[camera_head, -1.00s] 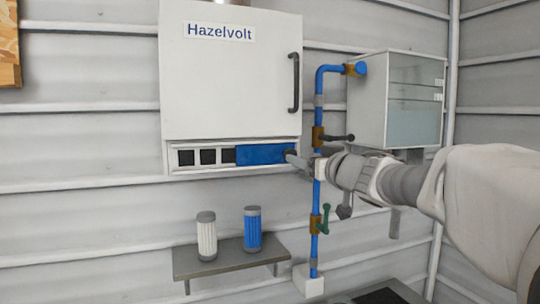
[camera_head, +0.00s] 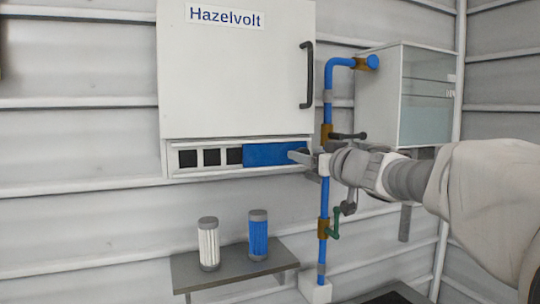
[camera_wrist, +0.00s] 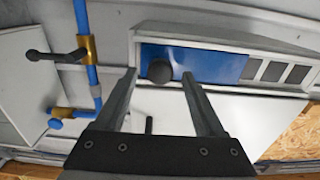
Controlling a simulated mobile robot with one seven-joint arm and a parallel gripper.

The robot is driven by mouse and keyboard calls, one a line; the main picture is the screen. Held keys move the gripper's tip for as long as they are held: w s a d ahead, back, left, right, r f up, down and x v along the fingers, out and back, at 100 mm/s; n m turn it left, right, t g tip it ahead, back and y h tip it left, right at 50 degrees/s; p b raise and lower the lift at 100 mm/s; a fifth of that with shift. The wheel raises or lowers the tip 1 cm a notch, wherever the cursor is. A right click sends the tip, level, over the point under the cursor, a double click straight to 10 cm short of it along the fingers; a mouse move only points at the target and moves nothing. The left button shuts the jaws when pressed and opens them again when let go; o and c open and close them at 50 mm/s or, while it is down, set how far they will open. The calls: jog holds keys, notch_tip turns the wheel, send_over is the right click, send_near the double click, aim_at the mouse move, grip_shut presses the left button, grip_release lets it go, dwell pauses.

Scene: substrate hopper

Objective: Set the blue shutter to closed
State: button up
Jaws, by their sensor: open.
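The blue shutter (camera_head: 275,154) sits at the right end of the vent slot under the white Hazelvolt cabinet (camera_head: 235,75). Several dark openings (camera_head: 211,157) show uncovered to its left. In the wrist view the shutter (camera_wrist: 205,62) appears on the left of the slot, with the openings (camera_wrist: 273,71) on the right. Its dark round knob (camera_wrist: 160,71) shows between my fingertips. My gripper (camera_head: 302,157) is open at the shutter's right end, with one finger on each side of the knob in the wrist view (camera_wrist: 158,76). I cannot tell whether the fingers touch it.
A blue pipe (camera_head: 328,110) with dark and green valve handles runs vertically close to my gripper. A grey glass-fronted box (camera_head: 428,95) hangs at the right. A shelf (camera_head: 230,273) below holds a white filter (camera_head: 208,245) and a blue filter (camera_head: 258,236).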

jog(key=shift+w, duration=0.2)
jog(key=shift+c, duration=0.3)
grip_shut()
jog(key=shift+a, duration=0.1)
dwell(1.2)
